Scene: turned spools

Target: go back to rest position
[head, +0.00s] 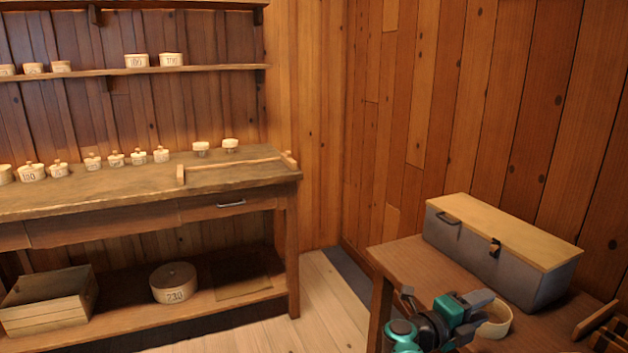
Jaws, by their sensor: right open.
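My right gripper (484,304) shows at the bottom, over the small brown table (405,258) at the right. It is open, and I see nothing held in it. A round cream container (497,322) is partly hidden just behind and beside it; I cannot tell whether they touch. My left gripper is not in view.
A grey chest (490,262) with a wooden lid stands behind the gripper on the table. At the left is a workbench (120,190) with several small spools. Below are a crate (48,300) and a round box (174,283). Open floor (325,300) lies between.

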